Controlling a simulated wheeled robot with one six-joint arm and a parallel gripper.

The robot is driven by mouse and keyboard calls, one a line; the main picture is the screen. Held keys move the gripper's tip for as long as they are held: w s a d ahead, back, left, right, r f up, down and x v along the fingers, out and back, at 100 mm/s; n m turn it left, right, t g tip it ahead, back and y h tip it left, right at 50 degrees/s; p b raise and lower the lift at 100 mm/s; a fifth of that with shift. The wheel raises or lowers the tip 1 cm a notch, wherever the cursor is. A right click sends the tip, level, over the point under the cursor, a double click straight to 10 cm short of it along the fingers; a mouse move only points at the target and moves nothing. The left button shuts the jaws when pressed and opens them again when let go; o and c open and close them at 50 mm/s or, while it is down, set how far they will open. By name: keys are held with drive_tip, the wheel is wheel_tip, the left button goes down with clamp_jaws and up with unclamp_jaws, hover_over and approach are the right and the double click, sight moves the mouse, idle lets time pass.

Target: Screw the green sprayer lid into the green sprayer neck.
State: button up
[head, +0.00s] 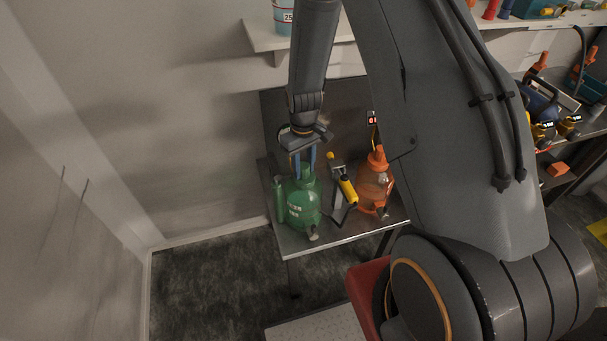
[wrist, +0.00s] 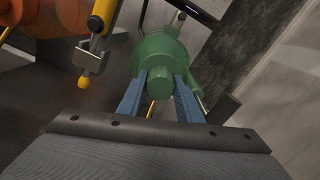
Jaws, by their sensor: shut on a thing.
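The green sprayer (head: 303,206) stands upright at the left of the metal bench, and its body (wrist: 162,50) shows beyond my fingers in the wrist view. The green sprayer lid (wrist: 160,80) lies between the two blue fingers of my gripper (wrist: 160,84), which is shut on it. In the head view my gripper (head: 304,166) points down at the sprayer's top from above. The lid sits over the neck area; the neck itself is hidden, so I cannot tell whether the lid touches it or how it is seated.
A yellow-handled tool (head: 347,190) stands just right of the green sprayer, also close in the wrist view (wrist: 97,25). An orange sprayer (head: 375,185) stands further right on the metal bench (head: 345,232). A wall shelf (head: 262,38) with a blue bucket (head: 282,18) is above.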

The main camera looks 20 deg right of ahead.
drive_tip(key=m, duration=0.9)
drive_tip(key=shift+m, duration=0.3)
drive_tip(key=m, duration=1)
drive_tip(key=o, duration=1.2)
